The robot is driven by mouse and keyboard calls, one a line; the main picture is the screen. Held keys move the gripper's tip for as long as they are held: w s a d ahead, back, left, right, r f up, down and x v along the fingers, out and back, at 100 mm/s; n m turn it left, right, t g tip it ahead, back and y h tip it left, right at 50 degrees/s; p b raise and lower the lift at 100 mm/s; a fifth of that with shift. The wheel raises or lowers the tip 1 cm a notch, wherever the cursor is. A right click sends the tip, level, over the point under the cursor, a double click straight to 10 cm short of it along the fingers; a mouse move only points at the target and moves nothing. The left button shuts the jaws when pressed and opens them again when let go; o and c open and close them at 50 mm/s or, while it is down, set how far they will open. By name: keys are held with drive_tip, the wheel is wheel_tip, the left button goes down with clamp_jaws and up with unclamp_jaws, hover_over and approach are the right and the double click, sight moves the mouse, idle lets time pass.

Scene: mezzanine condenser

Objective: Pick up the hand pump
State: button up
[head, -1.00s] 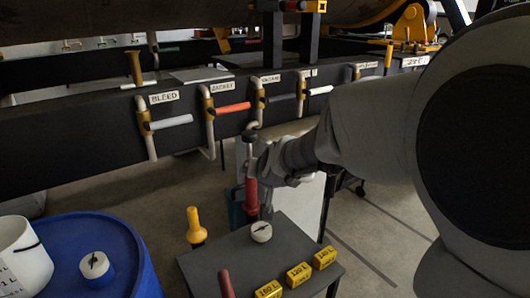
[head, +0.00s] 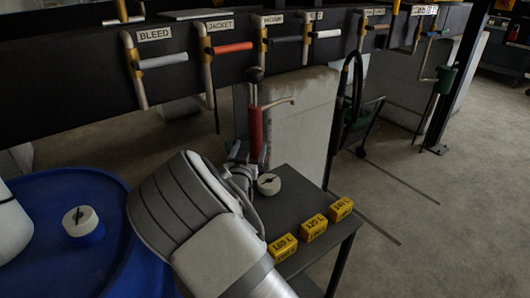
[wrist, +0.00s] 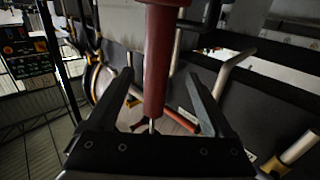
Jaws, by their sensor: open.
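The hand pump (head: 256,132) has a red barrel, a dark knob on a thin rod at its top and a pale side spout. It is upright at the back of the small dark table in the head view. My gripper (head: 240,154) is close against the barrel's lower left, and my forearm reaches up from the bottom. In the wrist view the red barrel (wrist: 159,62) lies between the two spread fingers of my gripper (wrist: 162,90), with a gap on each side. The pump's base is hidden behind my gripper in the head view.
The dark table (head: 291,186) also holds a round white-topped item (head: 268,184) beside my wrist and yellow blocks (head: 313,228). A blue drum (head: 105,195) with a white-capped plug (head: 81,221) is at left. Labelled pipes with valve handles (head: 233,48) line the beam behind.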

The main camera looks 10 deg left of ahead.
sight(255, 138)
drive_tip(key=w+b, duration=0.2)
drive_tip(key=w, duration=0.5)
drive_tip(key=shift+w, duration=0.15)
clamp_jaws()
idle(0.3)
drive_tip(key=shift+r, duration=0.15)
